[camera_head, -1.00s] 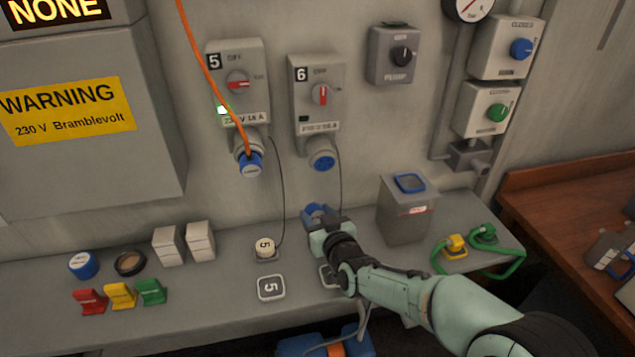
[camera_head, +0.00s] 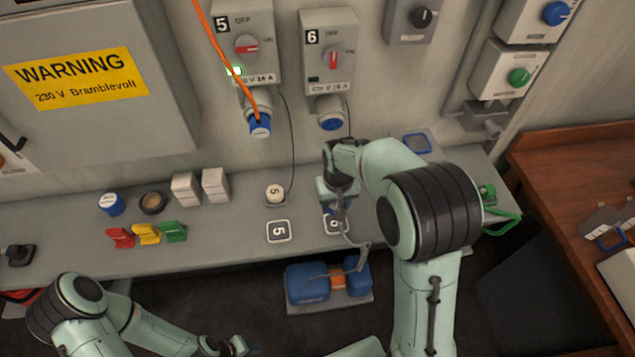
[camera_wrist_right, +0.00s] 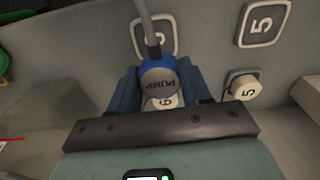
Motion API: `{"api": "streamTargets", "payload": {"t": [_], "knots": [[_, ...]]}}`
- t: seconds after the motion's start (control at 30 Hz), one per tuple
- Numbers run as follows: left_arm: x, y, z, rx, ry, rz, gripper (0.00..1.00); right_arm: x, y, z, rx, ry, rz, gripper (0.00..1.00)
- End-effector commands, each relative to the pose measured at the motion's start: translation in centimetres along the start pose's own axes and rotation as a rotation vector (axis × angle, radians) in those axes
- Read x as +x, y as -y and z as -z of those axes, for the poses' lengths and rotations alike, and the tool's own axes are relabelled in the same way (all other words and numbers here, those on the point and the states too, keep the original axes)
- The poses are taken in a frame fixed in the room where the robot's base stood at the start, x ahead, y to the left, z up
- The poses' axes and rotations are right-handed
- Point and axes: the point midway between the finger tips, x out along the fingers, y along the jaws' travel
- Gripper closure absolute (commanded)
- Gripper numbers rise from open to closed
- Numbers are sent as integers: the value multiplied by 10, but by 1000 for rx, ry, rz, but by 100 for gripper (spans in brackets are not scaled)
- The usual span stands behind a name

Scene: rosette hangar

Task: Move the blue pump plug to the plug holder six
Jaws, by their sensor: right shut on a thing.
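The blue pump plug (camera_wrist_right: 157,72) shows in the right wrist view, with a grey end marked PUMP and a grey cable. My right gripper (camera_wrist_right: 160,88) is shut on it. The white knob marked 6 (camera_wrist_right: 163,101) is partly hidden behind the plug; I cannot tell whether they touch. The plate marked 6 (camera_wrist_right: 154,36) lies close by; it also shows in the head view (camera_head: 331,226), partly covered. In the head view my right gripper (camera_head: 336,193) is low over the bench. My left gripper (camera_head: 238,346) is at the bottom edge, its jaws unclear.
The blue pump (camera_head: 308,284) stands on the floor before the bench (camera_head: 210,235). A knob marked 5 (camera_head: 275,193) and a plate marked 5 (camera_head: 279,231) are left of my right gripper. Socket box 6 (camera_head: 329,50) and box 5 (camera_head: 245,45) hang above. Coloured clips (camera_head: 147,234) lie further left.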

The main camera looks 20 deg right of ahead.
Motion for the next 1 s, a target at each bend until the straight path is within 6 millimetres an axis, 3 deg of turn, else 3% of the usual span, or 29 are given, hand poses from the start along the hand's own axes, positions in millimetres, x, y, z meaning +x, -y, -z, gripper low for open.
{"api": "streamTargets", "payload": {"t": [0.07, 0.27, 0.67, 1.0], "knots": [[-12, -9, 13, 6, -16, -6, 57, -12, -6, -2, 28, 35, 2, 100], [-11, -9, 13, 6, -15, -6, 57, -8, -10, -13, 48, 73, -1, 100], [-4, -3, 4, 2, -4, -2, 57, 23, -11, -16, 47, 74, -3, 100], [17, 11, -15, -7, 19, 7, 57, 48, -10, -18, 45, 72, -1, 100]]}}
